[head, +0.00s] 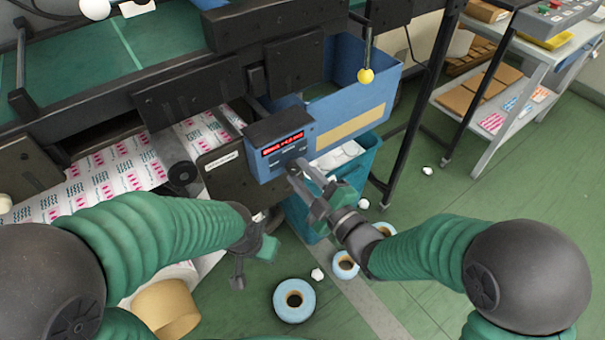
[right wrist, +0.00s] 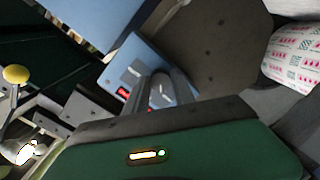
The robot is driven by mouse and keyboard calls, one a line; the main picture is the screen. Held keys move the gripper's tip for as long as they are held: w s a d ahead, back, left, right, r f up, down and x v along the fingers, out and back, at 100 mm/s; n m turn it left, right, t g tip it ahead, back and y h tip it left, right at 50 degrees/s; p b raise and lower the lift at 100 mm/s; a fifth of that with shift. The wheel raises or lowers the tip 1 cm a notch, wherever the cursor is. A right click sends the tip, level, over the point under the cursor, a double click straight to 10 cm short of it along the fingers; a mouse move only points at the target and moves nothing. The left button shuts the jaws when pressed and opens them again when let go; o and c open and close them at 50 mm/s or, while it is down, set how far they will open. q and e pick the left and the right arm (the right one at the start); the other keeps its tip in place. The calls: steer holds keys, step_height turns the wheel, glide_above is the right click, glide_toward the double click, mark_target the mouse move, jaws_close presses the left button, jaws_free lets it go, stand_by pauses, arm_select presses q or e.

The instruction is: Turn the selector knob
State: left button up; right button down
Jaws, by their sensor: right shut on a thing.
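A blue control box (head: 280,143) with a lit red display stands on the machine at the centre of the head view. It also shows in the right wrist view (right wrist: 142,72). My right gripper (head: 297,170) reaches up to the lower right of the box's face. Its two grey fingers are shut on the selector knob, which they mostly hide. In the right wrist view the fingers (right wrist: 162,92) meet the box's face beside the red display. My left gripper (head: 251,264) hangs low in front of the machine, its fingers apart and empty, away from the box.
Printed web (head: 105,175) runs through the machine at left. A blue bin (head: 352,90) and a teal bin (head: 350,175) sit behind my right gripper. A yellow ball-ended lever (head: 366,76) hangs above. Blue-and-tan rolls (head: 294,300) lie on the floor. A shelf cart (head: 505,110) stands at right.

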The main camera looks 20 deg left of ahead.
steer(key=shift+a+r+m, duration=0.15)
steer(key=shift+r+m, duration=0.05)
steer(key=shift+m, duration=0.1)
steer(key=m, duration=0.3)
steer(key=m+p, duration=0.1)
steer(key=m, duration=0.4)
steer(key=shift+r, duration=0.15)
stand_by(0.3)
